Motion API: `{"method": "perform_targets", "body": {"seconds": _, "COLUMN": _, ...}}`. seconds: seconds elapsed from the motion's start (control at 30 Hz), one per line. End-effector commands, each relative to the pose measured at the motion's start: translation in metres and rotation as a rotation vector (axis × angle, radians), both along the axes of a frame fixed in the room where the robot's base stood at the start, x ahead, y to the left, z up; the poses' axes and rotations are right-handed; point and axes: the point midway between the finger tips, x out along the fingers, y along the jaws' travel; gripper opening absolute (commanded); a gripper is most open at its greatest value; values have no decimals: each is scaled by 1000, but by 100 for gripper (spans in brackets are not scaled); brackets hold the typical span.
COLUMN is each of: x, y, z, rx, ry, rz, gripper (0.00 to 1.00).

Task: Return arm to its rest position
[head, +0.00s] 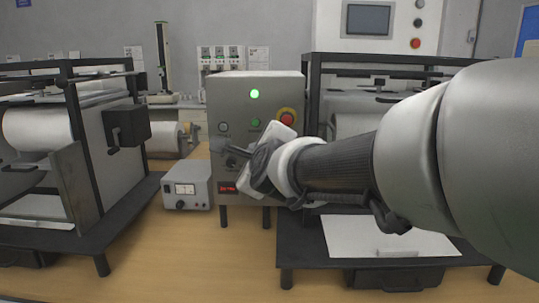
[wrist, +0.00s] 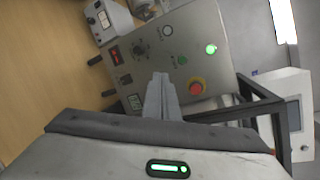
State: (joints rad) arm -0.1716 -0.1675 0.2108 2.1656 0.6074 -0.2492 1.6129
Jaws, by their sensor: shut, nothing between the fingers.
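My arm reaches in from the right in the head view and ends in my gripper (head: 228,148), in front of a grey control box (head: 228,92). The gripper's fingers are shut together and empty; they also show in the wrist view (wrist: 161,80), pointing at the face of the control box (wrist: 168,48). I cannot tell whether the fingertips touch the panel. A green lamp (head: 254,94) is lit on the box. A red stop button (head: 287,118) in a yellow ring sits to its lower right. My gripper hides part of the panel's lower half in the head view.
A small grey meter box (head: 187,188) stands on the wooden table, left of the control box. Black-framed roller machines stand at the left (head: 66,130) and behind my arm at the right (head: 311,80). The table's front middle (head: 190,255) is clear.

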Motion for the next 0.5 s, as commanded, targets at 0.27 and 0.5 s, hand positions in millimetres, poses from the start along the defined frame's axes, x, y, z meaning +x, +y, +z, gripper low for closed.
{"method": "perform_targets", "body": {"seconds": 0.27, "x": -131, "y": -87, "z": -78, "rx": -1101, "ry": 139, "rz": 502, "gripper": 0}}
{"method": "perform_targets", "body": {"seconds": 0.5, "x": -239, "y": -158, "z": -137, "rx": -1624, "ry": 261, "rz": 973, "gripper": 0}}
